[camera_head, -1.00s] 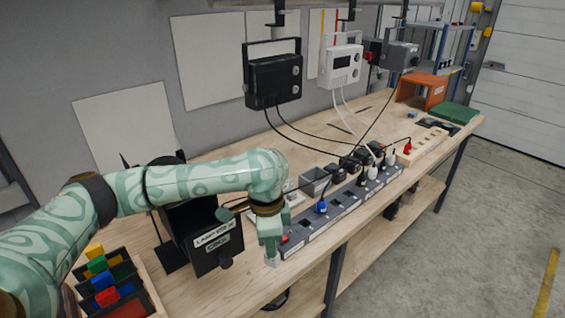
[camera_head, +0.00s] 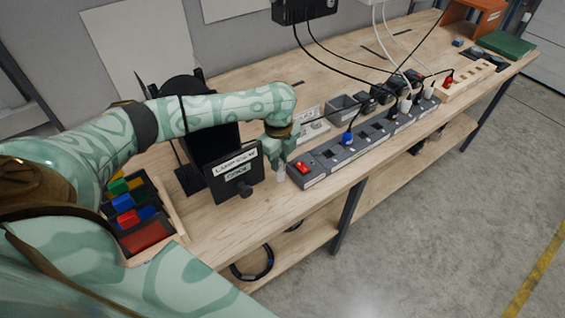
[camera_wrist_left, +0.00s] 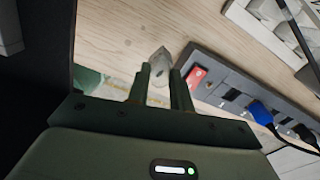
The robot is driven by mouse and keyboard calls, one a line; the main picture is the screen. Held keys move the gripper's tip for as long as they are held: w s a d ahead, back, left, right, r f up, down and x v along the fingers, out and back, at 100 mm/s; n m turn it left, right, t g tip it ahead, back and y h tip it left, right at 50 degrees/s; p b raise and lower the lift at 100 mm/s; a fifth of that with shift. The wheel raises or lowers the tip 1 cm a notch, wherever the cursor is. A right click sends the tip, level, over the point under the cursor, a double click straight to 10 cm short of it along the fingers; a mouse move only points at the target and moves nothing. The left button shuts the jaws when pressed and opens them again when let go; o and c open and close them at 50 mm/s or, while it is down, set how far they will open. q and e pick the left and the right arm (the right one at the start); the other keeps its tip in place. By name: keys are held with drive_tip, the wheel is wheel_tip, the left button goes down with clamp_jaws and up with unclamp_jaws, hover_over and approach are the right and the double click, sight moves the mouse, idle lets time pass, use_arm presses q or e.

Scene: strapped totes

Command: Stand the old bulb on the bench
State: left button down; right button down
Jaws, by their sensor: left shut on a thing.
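The old bulb (camera_head: 281,175) is a small, pale, clear piece below the fingers of my left gripper (camera_head: 279,165). In the left wrist view the bulb (camera_wrist_left: 160,62) sits between the tips of the two dark fingers (camera_wrist_left: 160,82), which are shut on it. The gripper points down over the wooden bench (camera_head: 262,212), close to its front edge. The bulb is just left of the end of the grey power strip (camera_head: 316,176). I cannot tell whether its lower end touches the bench. My right gripper is not in view.
A black lamp box (camera_head: 222,187) with labels and a knob stands close left of the gripper. The strip has a red switch (camera_head: 303,168) and a blue plug (camera_head: 347,138). A tray of coloured blocks (camera_head: 172,222) lies further left. Bare bench shows in front of the lamp box.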

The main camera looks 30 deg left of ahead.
use_arm(q)
wheel_tip(320, 180, down, 4)
drive_tip(key=shift+f+b, duration=0.15)
drive_tip(key=shift+b, duration=0.5)
drive_tip(key=c, duration=1.2)
unclamp_jaws()
drive_tip(key=shift+f, duration=0.1)
drive_tip(key=shift+c, duration=0.2)
wheel_tip(320, 180, up, 11)
drive_tip(key=p, duration=0.3)
drive_tip(key=shift+p, duration=0.3)
drive_tip(key=shift+r, duration=0.7)
